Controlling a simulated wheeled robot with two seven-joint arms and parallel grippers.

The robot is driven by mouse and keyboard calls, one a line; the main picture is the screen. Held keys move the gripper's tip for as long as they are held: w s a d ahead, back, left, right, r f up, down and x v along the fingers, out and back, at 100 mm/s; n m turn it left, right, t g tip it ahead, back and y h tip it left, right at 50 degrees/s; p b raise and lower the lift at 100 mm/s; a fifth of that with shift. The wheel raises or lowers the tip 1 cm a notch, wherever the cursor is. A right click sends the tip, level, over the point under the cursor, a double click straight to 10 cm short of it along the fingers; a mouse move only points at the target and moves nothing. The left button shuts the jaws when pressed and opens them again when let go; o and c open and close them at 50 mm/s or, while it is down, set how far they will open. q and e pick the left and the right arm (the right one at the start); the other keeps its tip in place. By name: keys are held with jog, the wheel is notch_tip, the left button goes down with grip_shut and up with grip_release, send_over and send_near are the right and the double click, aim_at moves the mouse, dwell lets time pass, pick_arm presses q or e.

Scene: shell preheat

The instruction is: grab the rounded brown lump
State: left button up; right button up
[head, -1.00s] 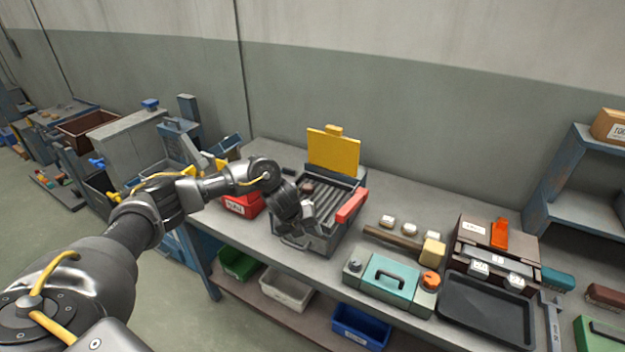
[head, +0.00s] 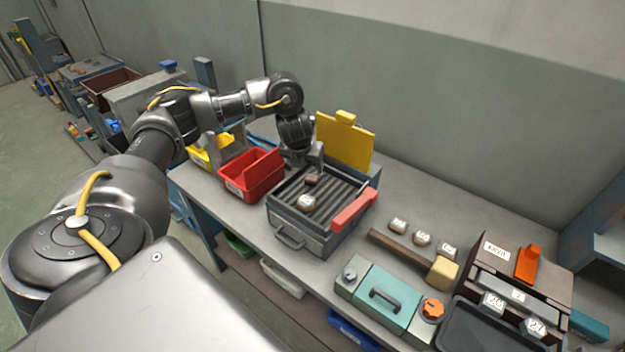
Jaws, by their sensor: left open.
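A small rounded brown lump (head: 312,180) lies on the dark ribbed bed of an open grey box (head: 330,215) on the workbench, in the head view. A paler lump with a white label (head: 306,203) lies in the same box, nearer to me. My left gripper (head: 309,163) points down over the back left part of the box, just behind the brown lump. It is open; its fingers are small and partly hidden by the wrist, and I cannot tell whether they touch the box. My right gripper is out of view.
A yellow raised plate (head: 344,143) stands at the box's back, and a red bar (head: 354,209) lies along its right side. A red bin (head: 252,174) stands close on the left. A mallet (head: 410,252), teal case (head: 383,295) and several labelled pieces are to the right.

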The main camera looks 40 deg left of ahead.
aim_at(311, 177)
pick_arm(q)
jog(key=b+x, duration=0.1)
jog(key=x, duration=0.3)
jog(key=shift+w+r, duration=0.1)
jog(key=shift+w, duration=0.1)
jog(key=shift+w+f, duration=0.25)
jog(key=shift+f, duration=0.35)
jog(key=x, duration=0.3)
jog(key=shift+w+a+f+p, duration=0.1)
jog(key=shift+w+f+p, duration=0.1)
jog(key=shift+p, duration=0.1)
jog(key=shift+w+a+f, duration=0.1)
jog(key=shift+w+f, duration=0.05)
jog(key=shift+f, duration=0.3)
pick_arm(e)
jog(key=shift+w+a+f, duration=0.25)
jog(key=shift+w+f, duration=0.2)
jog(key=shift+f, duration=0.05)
pick_arm(q)
jog(key=shift+r, duration=0.1)
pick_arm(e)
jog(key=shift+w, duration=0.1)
